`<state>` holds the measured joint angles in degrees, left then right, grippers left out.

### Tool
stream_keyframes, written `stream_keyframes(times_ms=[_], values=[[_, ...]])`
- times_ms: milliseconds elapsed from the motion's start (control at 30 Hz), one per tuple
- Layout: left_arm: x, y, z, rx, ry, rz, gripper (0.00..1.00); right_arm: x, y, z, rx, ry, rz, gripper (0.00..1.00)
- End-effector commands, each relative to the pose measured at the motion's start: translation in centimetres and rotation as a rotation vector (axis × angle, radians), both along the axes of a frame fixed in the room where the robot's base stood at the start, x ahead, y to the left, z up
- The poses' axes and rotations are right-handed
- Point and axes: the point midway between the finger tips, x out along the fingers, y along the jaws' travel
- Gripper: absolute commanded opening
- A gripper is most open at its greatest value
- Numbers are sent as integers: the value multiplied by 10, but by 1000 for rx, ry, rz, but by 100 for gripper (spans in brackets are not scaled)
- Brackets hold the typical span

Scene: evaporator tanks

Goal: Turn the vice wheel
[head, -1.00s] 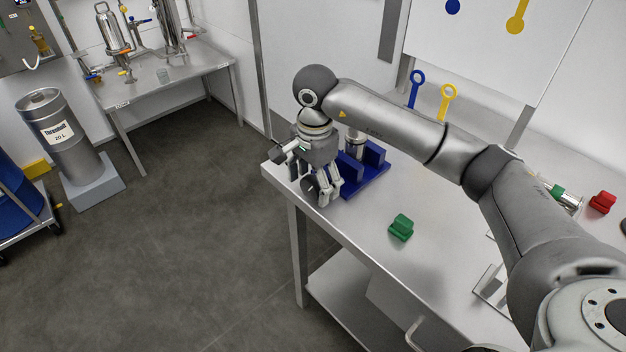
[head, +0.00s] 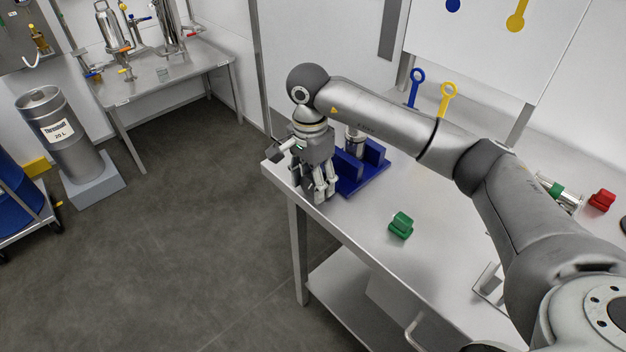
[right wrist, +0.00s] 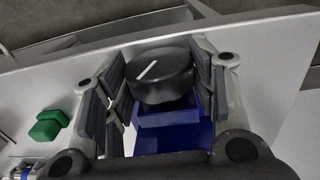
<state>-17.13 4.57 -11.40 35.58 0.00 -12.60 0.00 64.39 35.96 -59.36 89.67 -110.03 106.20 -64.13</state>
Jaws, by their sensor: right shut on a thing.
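The blue vice (head: 372,172) stands on the near left part of the steel table, with a steel cylindrical part in it. Its black round wheel (right wrist: 160,78), with a white line mark on its face, shows in the right wrist view. My right gripper (head: 320,190) is at the wheel, by the table's left edge, and mostly hides it in the head view. In the right wrist view its grey-padded fingers (right wrist: 162,86) are on both sides of the wheel, shut on it. My left gripper is not in view.
A green block (head: 401,226) sits on the table right of the vice; a red block (head: 602,200) is further right. Blue (head: 416,88) and yellow (head: 447,100) ring-ended tools stand at the back. Open floor lies left of the table.

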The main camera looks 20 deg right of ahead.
Motion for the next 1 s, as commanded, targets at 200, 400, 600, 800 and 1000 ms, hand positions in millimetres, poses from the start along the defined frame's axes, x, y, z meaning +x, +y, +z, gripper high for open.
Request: stream_keyframes(times_ms=[200,400,600,800,1000], values=[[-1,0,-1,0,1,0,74,3,2,0,-44,121,-1,29],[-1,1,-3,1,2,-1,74,4,2,-1,-82,226,-1,29],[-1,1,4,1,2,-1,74,5,3,1,-115,318,1,29],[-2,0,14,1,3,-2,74,5,3,0,-138,383,3,29],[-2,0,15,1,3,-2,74,5,3,-1,-145,403,0,29]])
